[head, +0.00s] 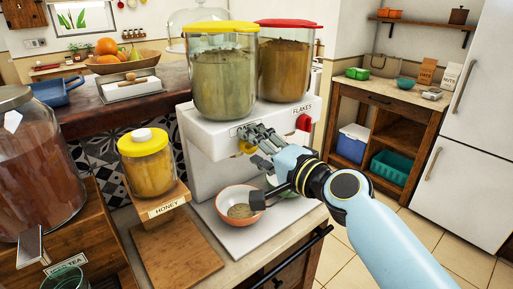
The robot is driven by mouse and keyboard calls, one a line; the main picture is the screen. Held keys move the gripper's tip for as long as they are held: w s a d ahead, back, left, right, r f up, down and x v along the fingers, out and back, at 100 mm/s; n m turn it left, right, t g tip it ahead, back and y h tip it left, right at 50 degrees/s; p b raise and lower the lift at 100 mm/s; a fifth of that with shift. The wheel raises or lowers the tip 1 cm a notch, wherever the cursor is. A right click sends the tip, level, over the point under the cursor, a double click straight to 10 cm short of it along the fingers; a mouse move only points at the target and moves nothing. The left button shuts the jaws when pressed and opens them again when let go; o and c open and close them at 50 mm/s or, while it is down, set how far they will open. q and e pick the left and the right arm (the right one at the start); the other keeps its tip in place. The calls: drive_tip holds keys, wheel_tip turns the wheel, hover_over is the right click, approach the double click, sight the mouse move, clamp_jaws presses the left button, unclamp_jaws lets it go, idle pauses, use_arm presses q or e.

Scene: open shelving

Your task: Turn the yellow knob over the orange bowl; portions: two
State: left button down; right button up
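The yellow knob (247,147) is on the front of the white dispenser (213,140), below the yellow-lidded jar (224,80). My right gripper (258,140) is at the knob, its fingers overlapping the knob's right side. Whether they are closed on it is hard to see. The orange bowl (224,216) stands on the white base below the knob, with some brownish contents (239,211). A dark part of my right arm hides a bit of the bowl's right side. My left gripper does not show clearly.
A red knob (304,122) is right of the yellow one, under the red-lidded jar (284,65). A pale green bowl (290,188) is partly behind my arm. A honey jar (148,165) and a large brown jar (35,165) stand left. Open floor lies right.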

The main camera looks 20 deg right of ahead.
drive_tip(key=shift+s, duration=0.15)
drive_tip(key=v, duration=1.1)
drive_tip(key=shift+s+d, duration=0.2)
drive_tip(key=shift+s, duration=0.15)
drive_tip(key=shift+o, duration=0.2)
